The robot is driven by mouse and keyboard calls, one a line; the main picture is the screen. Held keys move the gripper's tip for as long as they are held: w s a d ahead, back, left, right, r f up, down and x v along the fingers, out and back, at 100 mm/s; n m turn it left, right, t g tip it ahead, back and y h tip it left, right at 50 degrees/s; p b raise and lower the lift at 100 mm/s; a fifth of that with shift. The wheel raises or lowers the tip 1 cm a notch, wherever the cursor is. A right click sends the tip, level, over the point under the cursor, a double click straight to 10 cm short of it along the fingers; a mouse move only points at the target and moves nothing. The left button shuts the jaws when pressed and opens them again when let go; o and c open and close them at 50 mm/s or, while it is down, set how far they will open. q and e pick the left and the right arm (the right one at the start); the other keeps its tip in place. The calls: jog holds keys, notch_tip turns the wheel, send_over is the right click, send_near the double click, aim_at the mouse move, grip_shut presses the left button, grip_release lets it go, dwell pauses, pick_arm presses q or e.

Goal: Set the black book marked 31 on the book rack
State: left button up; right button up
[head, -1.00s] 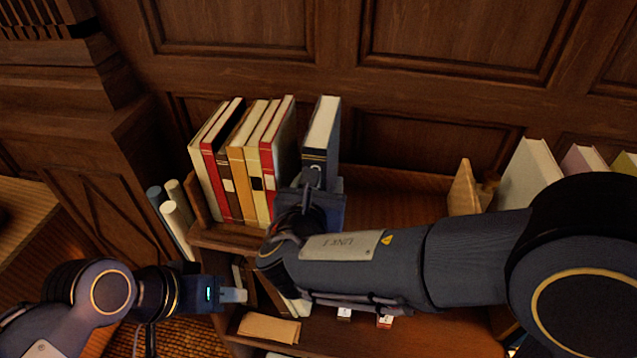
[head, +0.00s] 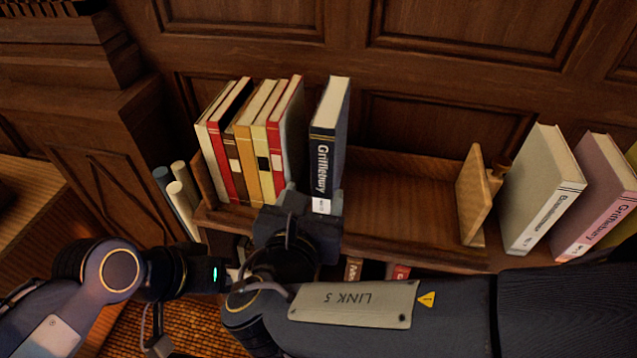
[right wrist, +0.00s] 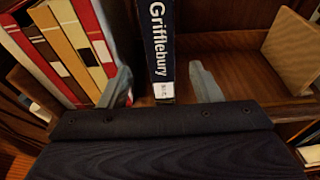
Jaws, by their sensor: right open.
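A black book (head: 329,135) with "Grifflebury" on its spine stands upright on the book rack (head: 390,215), just right of a row of books with a gap between. It also shows in the right wrist view (right wrist: 158,40). Its white spine label is too small to read surely. My right gripper (head: 312,203) is open in front of the book's lower spine. In the right wrist view its fingers (right wrist: 163,86) lie left and right of the spine, apart from it. My left gripper (head: 236,274) is low at the left, its tips partly hidden by my right wrist.
Several red, cream and tan books (head: 252,140) fill the rack's left end. A wooden bookend (head: 474,195) stands to the right, with bare rack before it. Beyond it are a cream book (head: 540,190) and a pink book (head: 600,190). Rolled papers (head: 180,195) stand left of the rack.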

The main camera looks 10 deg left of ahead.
jog(key=shift+s+r, duration=0.1)
jog(key=shift+s, duration=0.4)
jog(key=w+d+f+m+g+h, duration=0.25)
jog(key=d+m, duration=0.25)
jog(key=d, duration=0.3)
jog(key=w+d+f+m+g+h, duration=0.1)
jog(key=d+m+g, duration=0.3)
jog(key=d, duration=0.5)
jog(key=s+d+f+m+g+y, duration=0.1)
jog(key=s+d+f+m+g, duration=0.4)
jog(key=d+m, duration=0.6)
jog(key=s+d+m+t+y, duration=0.1)
jog(key=s+m+y, duration=0.5)
jog(key=m, duration=1.1)
jog(key=shift+s+d+f+m+t, duration=0.35)
jog(key=shift+s+f+m+t, duration=0.1)
jog(key=shift+s, duration=0.8)
